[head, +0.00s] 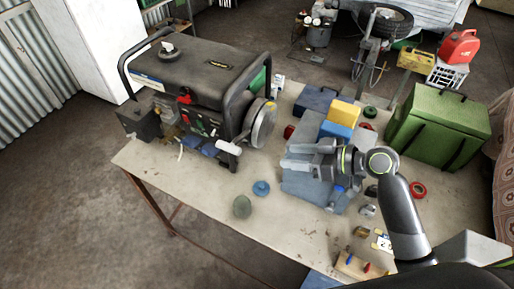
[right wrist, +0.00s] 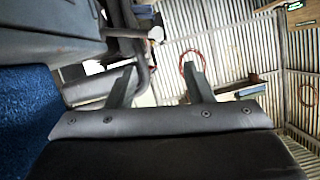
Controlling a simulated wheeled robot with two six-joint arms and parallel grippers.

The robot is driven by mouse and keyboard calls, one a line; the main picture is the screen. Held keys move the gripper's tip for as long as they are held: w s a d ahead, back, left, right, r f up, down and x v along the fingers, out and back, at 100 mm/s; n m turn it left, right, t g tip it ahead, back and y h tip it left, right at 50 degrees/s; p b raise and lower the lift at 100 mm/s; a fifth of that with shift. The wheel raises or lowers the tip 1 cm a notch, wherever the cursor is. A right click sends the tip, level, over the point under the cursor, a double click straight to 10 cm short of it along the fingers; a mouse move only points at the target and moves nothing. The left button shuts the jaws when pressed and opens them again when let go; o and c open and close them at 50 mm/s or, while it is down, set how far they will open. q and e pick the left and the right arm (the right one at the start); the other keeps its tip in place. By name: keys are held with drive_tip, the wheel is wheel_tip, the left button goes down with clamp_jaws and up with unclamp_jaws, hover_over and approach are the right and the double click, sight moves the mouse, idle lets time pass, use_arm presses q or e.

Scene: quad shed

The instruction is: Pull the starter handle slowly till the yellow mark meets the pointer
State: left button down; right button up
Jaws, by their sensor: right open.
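A black generator (head: 205,75) stands on the table. On its right end is a round silver starter housing (head: 263,124). A small yellow spot shows at the housing's upper rim; I cannot tell whether it is the mark or the pointer. My left gripper is not in view.
The table (head: 205,190) has bare room at its front left. A green lump (head: 242,207) and a blue knob (head: 261,188) lie there. Blue and yellow boxes (head: 341,112) stand behind my right gripper. A green chest (head: 438,125) is at the right.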

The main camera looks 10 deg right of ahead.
drive_tip(key=x, duration=0.3)
drive_tip(key=b, duration=0.3)
approach(243, 152)
drive_tip(key=x, duration=0.4)
drive_tip(key=b+x, duration=0.2)
drive_tip(key=x, duration=0.4)
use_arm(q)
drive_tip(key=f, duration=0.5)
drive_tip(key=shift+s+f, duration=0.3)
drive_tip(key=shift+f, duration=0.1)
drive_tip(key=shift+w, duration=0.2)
use_arm(e)
drive_tip(key=shift+c, duration=0.4)
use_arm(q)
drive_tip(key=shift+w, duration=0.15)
use_arm(e)
clamp_jaws()
